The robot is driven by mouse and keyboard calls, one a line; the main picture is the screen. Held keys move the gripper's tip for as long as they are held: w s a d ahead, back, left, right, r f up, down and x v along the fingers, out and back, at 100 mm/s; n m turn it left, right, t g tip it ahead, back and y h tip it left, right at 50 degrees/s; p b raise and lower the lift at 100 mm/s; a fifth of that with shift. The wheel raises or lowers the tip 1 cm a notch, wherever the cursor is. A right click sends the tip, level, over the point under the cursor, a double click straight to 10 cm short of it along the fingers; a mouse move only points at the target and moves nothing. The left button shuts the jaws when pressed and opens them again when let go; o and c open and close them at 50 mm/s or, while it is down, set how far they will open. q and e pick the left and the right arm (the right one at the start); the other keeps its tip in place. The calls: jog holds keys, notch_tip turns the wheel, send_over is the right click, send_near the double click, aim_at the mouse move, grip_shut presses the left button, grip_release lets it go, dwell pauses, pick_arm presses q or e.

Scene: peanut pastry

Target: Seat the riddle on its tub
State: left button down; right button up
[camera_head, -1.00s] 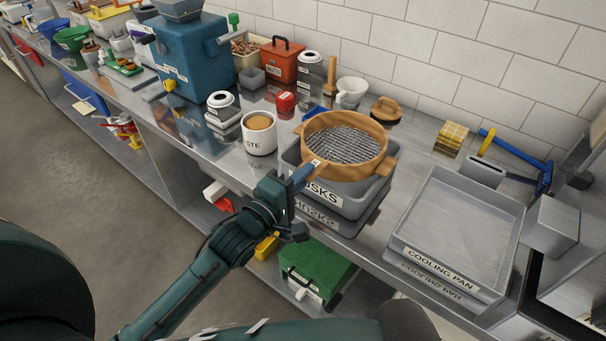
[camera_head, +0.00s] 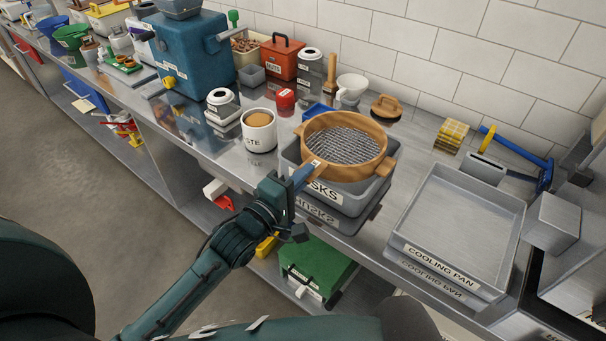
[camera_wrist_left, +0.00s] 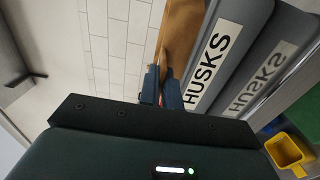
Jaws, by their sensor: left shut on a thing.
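The riddle (camera_head: 343,147), a round wooden sieve with a grey wire mesh and side lugs, is over the grey tub labelled HUSKS (camera_head: 337,201). It covers most of the tub's opening; whether its rim touches the tub all round I cannot tell. My left gripper (camera_head: 312,170) is shut on the riddle's near-left lug. In the left wrist view the fingers (camera_wrist_left: 162,88) meet the wooden riddle (camera_wrist_left: 181,35) beside the HUSKS tub (camera_wrist_left: 232,40). My right gripper is not in view.
A grey cooling pan (camera_head: 412,244) stands to the right. A white pot (camera_head: 259,143) stands left of the tub, with a red jar (camera_head: 285,102) and a wooden lid (camera_head: 385,106) behind. A green box (camera_head: 314,270) is on the shelf below.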

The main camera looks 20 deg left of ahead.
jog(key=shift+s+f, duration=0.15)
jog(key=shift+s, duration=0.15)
pick_arm(q)
jog(key=shift+f, duration=0.1)
dwell(0.5)
jog(key=c, duration=1.7)
grip_release()
jog(key=o, duration=0.3)
jog(key=shift+f, duration=0.2)
jog(key=o, duration=0.4)
jog(key=shift+r, duration=0.1)
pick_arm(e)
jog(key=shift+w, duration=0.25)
pick_arm(q)
jog(key=shift+o, duration=0.2)
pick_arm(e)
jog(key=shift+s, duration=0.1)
pick_arm(q)
jog(key=p+v, duration=0.3)
jog(key=v, duration=0.4)
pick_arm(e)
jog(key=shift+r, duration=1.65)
